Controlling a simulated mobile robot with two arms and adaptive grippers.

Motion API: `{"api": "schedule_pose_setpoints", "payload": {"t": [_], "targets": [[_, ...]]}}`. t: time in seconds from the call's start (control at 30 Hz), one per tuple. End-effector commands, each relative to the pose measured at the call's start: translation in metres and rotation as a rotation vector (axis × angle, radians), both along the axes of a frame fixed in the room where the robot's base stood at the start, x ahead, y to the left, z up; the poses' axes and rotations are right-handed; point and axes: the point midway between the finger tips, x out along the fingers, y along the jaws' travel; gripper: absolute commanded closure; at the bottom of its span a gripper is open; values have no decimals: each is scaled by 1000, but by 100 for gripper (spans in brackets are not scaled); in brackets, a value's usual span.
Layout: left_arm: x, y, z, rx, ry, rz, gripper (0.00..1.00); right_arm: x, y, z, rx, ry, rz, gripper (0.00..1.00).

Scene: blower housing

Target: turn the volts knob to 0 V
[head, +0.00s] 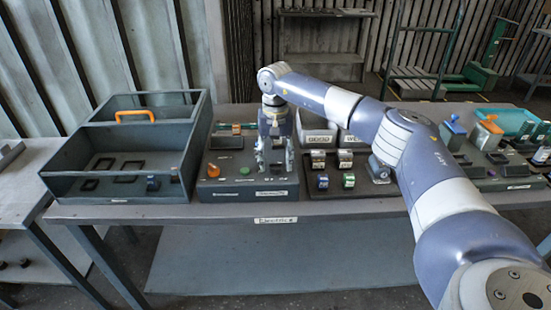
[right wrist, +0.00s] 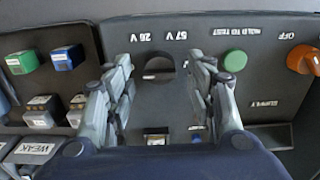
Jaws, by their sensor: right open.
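The volts knob is a dark round knob (right wrist: 158,70) on the grey panel, with a pale mark on its lower left part in the right wrist view. Upside-down volt labels (right wrist: 150,37) stand beside it. My right gripper (right wrist: 163,62) is open, with one finger on each side of the knob and visible gaps between. In the head view the right gripper (head: 275,162) points down over the test box (head: 236,193), and I cannot make out the knob there. My left gripper is not in view.
The panel also has a green button (right wrist: 235,61) and an orange knob (right wrist: 304,60) near my fingers. Small green and blue blocks (right wrist: 67,57) stand beside the box. A grey divided crate (head: 110,189) with an orange handle stands left of it.

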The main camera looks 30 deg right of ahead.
Motion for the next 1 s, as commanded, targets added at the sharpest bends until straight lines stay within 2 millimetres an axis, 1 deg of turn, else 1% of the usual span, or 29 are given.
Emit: {"api": "schedule_pose_setpoints", "payload": {"t": [0.07,0.17,0.27,0.4,0.5,0.6,0.7,0.8,1.0], "targets": [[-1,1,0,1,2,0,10,0,0,4,0,-1,0,50],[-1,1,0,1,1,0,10,1,0,15,1,-3,0,50],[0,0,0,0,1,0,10,1,0,34,1,-4,0,50],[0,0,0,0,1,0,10,1,0,65,1,-5,0,50],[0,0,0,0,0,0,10,1,1,85,1,-5,1,50],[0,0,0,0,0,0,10,1,0,102,0,-4,1,50],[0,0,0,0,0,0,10,1,0,113,1,-3,1,50],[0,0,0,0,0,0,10,0,0,118,1,-1,0,50],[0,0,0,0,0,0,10,0,0,120,0,0,0,50]]}}
